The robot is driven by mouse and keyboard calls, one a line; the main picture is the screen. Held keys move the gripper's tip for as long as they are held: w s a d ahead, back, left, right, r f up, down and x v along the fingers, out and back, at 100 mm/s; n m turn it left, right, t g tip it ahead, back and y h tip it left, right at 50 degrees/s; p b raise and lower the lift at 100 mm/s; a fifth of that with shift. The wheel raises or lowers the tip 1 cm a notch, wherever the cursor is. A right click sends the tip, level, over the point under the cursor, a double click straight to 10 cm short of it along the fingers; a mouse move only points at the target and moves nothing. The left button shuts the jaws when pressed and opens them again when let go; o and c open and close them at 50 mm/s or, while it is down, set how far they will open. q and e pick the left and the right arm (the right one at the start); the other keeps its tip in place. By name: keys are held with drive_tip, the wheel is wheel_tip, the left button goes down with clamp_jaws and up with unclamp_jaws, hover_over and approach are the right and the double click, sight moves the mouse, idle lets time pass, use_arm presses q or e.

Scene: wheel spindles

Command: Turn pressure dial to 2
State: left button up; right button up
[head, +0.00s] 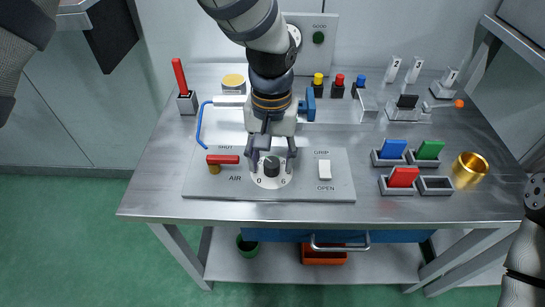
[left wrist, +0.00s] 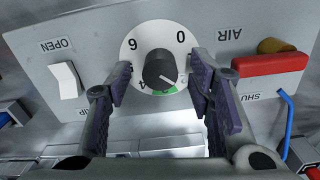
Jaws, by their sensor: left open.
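The pressure dial is a dark round knob (head: 272,168) on a white numbered disc, set in the front of a grey panel (head: 330,194). In the left wrist view the knob (left wrist: 160,68) appears upside down, with 0, 6 and a 4 readable and a green band at the bottom of the disc. A light pointer mark on the knob points down and right there. The 2 is not clearly readable beside the right-hand finger. My left gripper (head: 271,157) is open, its fingers on both sides of the knob with gaps to it. My right gripper is out of view.
A red AIR lever (head: 222,159) is left of the dial, and a white GRIP/OPEN switch (head: 324,168) is right of it. A blue hose (head: 200,125) curves behind the lever. Coloured blocks in trays (head: 402,177) and a gold cup (head: 468,170) stand at right.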

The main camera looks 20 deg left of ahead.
use_arm(q)
drive_tip(key=shift+f, duration=0.35)
clamp_jaws()
drive_tip(key=shift+r+p, duration=0.2)
drive_tip(key=shift+p, duration=0.2)
drive_tip(key=shift+f, duration=0.25)
unclamp_jaws()
